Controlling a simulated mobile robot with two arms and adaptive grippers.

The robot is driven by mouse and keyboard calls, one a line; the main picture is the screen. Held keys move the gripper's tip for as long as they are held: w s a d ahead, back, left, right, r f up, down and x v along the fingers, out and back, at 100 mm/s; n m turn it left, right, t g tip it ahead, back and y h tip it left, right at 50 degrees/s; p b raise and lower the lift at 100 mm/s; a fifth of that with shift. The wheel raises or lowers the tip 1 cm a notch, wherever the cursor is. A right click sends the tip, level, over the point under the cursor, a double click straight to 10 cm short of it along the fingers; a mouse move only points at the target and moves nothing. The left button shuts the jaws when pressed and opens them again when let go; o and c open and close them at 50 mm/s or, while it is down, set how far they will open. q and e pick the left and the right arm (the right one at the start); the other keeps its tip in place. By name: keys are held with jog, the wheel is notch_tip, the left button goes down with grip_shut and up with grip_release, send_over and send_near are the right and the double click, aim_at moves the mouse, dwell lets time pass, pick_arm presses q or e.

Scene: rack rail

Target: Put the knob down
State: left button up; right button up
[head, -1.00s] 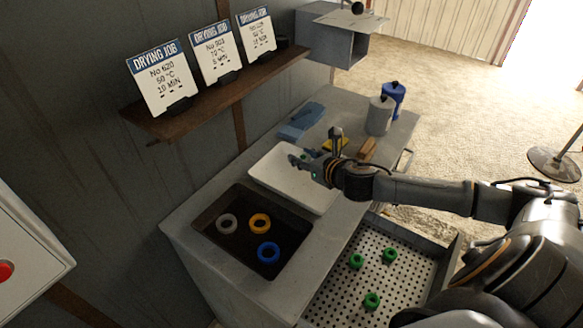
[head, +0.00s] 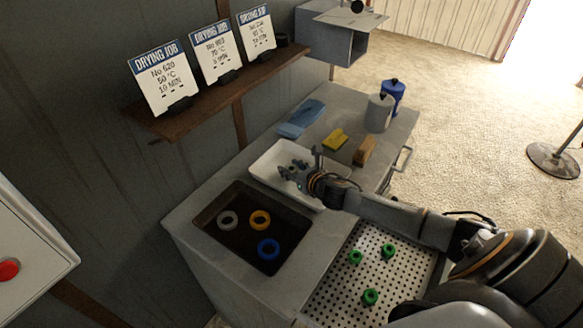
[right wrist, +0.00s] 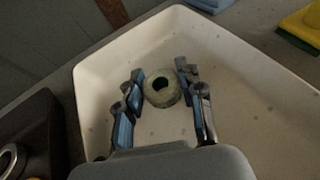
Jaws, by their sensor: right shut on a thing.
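The knob (right wrist: 162,90) is a pale grey-green ring with a dark hole, held between the fingers of my right gripper (right wrist: 163,84) in the right wrist view. In the head view my right gripper (head: 291,171) is over the white tray (head: 264,165), and its fingers hide most of the knob. The tray (right wrist: 240,100) fills much of the right wrist view beneath the knob. I cannot tell whether the knob touches the tray floor. My left gripper is not in view.
A dark tray (head: 231,248) with grey, orange and blue rings is beside the white tray. A perforated tray (head: 335,285) holds several green knobs. A yellow sponge (head: 335,139), wooden block (head: 364,150), blue cloth (head: 301,119) and canisters (head: 379,113) stand beyond.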

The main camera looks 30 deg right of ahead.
jog(key=shift+f, duration=0.15)
jog(key=o, duration=1.2)
jog(key=shift+r, duration=0.25)
jog(key=shift+s, duration=0.4)
jog(key=b+v, duration=0.1)
jog(key=v, duration=0.8)
jog(key=shift+s+r, duration=0.15)
jog(key=shift+s, duration=0.2)
jog(key=shift+s+r, duration=0.4)
jog(key=shift+s, duration=0.25)
